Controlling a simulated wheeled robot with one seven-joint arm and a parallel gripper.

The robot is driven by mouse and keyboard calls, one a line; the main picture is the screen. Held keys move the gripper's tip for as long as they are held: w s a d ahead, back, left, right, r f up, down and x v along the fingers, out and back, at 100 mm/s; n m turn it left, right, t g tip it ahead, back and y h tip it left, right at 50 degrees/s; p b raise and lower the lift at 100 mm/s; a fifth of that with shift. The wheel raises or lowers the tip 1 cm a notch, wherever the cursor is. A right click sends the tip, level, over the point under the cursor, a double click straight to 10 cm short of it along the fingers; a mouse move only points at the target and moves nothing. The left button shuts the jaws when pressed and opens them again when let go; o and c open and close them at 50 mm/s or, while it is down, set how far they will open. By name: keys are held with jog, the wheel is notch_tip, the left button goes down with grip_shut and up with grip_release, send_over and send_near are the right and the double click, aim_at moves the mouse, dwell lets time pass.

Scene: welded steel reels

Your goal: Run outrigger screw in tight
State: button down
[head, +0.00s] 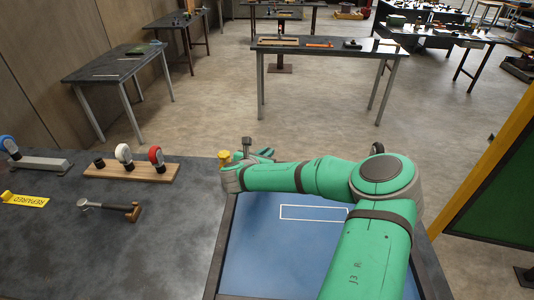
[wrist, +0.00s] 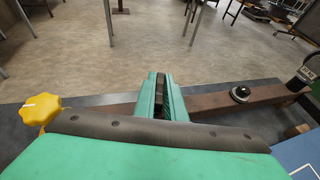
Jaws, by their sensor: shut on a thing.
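My gripper (wrist: 162,92) is shut on a narrow dark piece (wrist: 160,84), seen only as a sliver between its two green fingers. I cannot tell whether this is the outrigger screw. In the head view my gripper (head: 265,153) reaches over the far left corner of the blue-topped area, with a small grey upright part (head: 247,147) beside it. A yellow lobed knob (head: 223,157) stands left of my gripper, apart from its fingers; it also shows at the left of the wrist view (wrist: 40,108). No screw thread is visible.
A brown rail (wrist: 210,105) runs past my gripper, with a black dome (wrist: 240,93) on it to the right. Open floor lies beyond.

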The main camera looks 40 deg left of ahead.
jog(key=m+h, duration=0.6)
jog(key=h, duration=0.1)
jog(key=shift+w+m+h, duration=0.1)
jog(key=shift+m+h, duration=0.2)
jog(key=shift+h, duration=0.1)
jog(key=m+g+h, duration=0.2)
jog(key=m+h, duration=0.1)
jog(key=shift+m+h, duration=0.3)
jog(key=shift+w+r+m+g+h, duration=0.1)
jog(key=shift+r+m+g+h, duration=0.05)
jog(key=shift+m+g+h, duration=0.6)
jog(key=shift+r+m+g+h, duration=0.1)
jog(key=shift+m+g+h, duration=0.4)
jog(key=shift+m, duration=0.35)
jog(key=c, duration=1.8)
grip_release()
jog(key=shift+f, duration=0.15)
jog(key=shift+d, duration=0.1)
